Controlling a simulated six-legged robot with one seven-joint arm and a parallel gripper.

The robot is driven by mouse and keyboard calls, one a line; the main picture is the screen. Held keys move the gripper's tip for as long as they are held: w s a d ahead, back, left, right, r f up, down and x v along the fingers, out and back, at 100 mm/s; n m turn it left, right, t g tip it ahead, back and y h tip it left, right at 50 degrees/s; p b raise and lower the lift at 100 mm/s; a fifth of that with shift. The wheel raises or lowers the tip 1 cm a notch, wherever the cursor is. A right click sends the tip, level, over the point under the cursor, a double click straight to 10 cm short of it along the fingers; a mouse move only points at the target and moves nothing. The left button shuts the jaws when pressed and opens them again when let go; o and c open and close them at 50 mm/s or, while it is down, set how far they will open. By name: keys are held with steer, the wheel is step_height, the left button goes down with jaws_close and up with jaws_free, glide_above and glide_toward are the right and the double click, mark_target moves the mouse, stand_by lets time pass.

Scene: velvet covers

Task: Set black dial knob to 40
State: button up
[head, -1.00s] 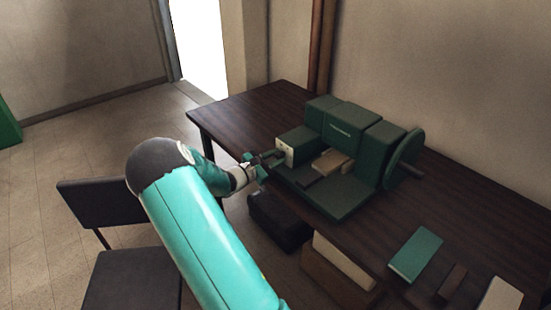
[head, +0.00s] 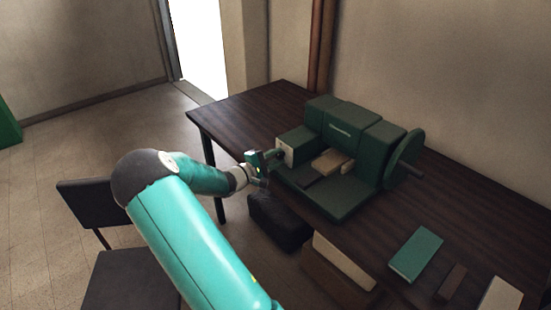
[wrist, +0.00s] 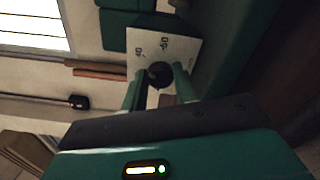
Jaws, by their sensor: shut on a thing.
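The black dial knob (wrist: 159,74) sits on a pale dial plate (wrist: 172,46) with small dark markings. The markings are too small to read as numbers. In the wrist view, my gripper (wrist: 158,82) has its two green fingers on either side of the knob, shut on it. In the head view, my gripper (head: 270,158) is at the pale plate (head: 285,152) on the left end of the green machine (head: 345,135). There my gripper hides the knob, and its setting cannot be read.
The machine stands on a dark wooden table (head: 470,205) and has a large wheel (head: 405,158) on its right. A green book (head: 416,254) lies at the front right. A chair (head: 100,205) stands at the left.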

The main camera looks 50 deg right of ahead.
steer(key=shift+m, duration=0.5)
steer(key=o, duration=1)
steer(key=v, duration=1.4)
steer(key=shift+d, duration=0.1)
